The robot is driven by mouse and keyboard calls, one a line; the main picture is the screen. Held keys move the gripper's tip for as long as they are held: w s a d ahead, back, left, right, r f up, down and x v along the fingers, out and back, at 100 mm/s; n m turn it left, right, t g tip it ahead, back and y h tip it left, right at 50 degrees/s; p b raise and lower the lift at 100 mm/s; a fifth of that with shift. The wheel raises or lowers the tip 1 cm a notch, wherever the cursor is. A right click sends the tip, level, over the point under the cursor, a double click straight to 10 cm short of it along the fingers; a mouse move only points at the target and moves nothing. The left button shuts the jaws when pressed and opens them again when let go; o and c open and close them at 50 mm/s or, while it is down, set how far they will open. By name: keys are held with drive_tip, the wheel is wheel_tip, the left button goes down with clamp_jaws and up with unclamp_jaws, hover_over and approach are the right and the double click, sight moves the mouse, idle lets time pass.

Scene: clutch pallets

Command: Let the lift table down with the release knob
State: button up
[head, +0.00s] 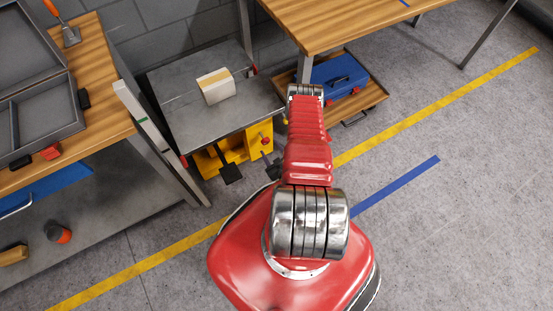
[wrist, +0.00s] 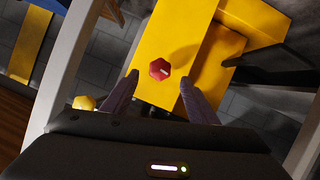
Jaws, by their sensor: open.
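The lift table has a grey steel top (head: 190,118) and a yellow base (head: 235,150), and stands between two workbenches in the head view. The red release knob (wrist: 160,69) is six-sided with a pale mark and sits on a yellow panel (wrist: 185,30) in the wrist view. A small red knob (head: 266,140) also shows on the base in the head view. My gripper (wrist: 159,79) is open, its two dark fingertips apart with the red knob between and slightly beyond them. I cannot tell whether either finger touches it. In the head view my arm mostly hides the gripper.
A whitish box with a tan band (head: 216,86) sits on the lift table's top. A black pedal (head: 230,173) juts out at its foot. A blue toolbox (head: 338,75) lies in a wooden tray to the right. Floor at right is clear.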

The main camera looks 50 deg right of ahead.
drive_tip(key=v, duration=0.6)
drive_tip(key=shift+s, duration=0.2)
drive_tip(key=shift+s+r, duration=0.1)
drive_tip(key=shift+s, duration=0.05)
